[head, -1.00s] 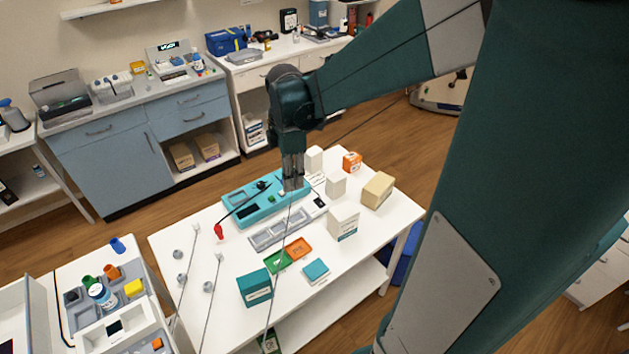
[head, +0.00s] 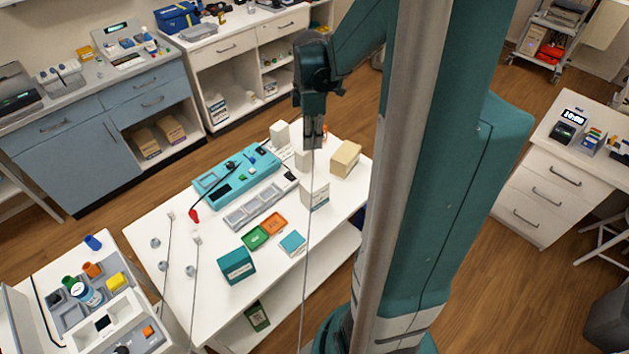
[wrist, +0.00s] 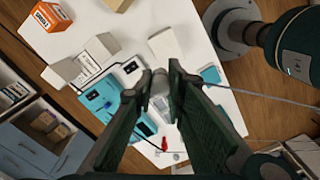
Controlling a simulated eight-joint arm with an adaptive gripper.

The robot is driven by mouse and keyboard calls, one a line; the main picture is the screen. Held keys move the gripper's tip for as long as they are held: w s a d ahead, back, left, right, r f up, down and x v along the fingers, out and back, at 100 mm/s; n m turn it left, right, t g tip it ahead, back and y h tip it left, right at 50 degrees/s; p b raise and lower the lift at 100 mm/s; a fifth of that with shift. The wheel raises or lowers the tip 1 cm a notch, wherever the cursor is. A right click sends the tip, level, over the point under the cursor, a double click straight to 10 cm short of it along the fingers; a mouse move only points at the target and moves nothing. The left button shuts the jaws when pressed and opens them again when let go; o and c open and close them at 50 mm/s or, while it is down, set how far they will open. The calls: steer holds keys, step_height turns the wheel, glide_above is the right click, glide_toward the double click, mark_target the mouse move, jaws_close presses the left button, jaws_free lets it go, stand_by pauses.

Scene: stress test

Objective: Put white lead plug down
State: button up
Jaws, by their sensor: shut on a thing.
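My gripper (head: 314,143) is high over the far right part of the white table (head: 150,222), around the white boxes in the head view. In the wrist view my gripper (wrist: 160,80) is shut on a small whitish plug (wrist: 160,86), the white lead plug, between its fingertips. A thin grey lead (head: 308,225) hangs from the gripper past the table's front edge; it also runs off to the right in the wrist view (wrist: 255,97). The teal device (head: 240,178) lies on the table, left of the gripper in the head view. A red plug (head: 194,216) lies at its left.
White boxes (head: 314,195), a tan box (head: 345,159), a grey tray (head: 258,208), green (head: 255,237) and orange (head: 274,222) trays and a teal box (head: 237,266) crowd the table. Other thin leads (head: 193,290) stretch over the left front. Bare tabletop shows at the left.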

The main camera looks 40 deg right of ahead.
steer(key=shift+a+f, duration=0.1)
steer(key=shift+f, duration=2.25)
steer(key=shift+w+f, duration=0.1)
glide_above(311, 178)
steer(key=shift+f, duration=2.8)
steer(key=shift+f, duration=0.1)
steer(key=shift+f, duration=2)
steer(key=shift+f+b, duration=0.15)
steer(key=shift+b, duration=0.2)
steer(key=o, duration=0.8)
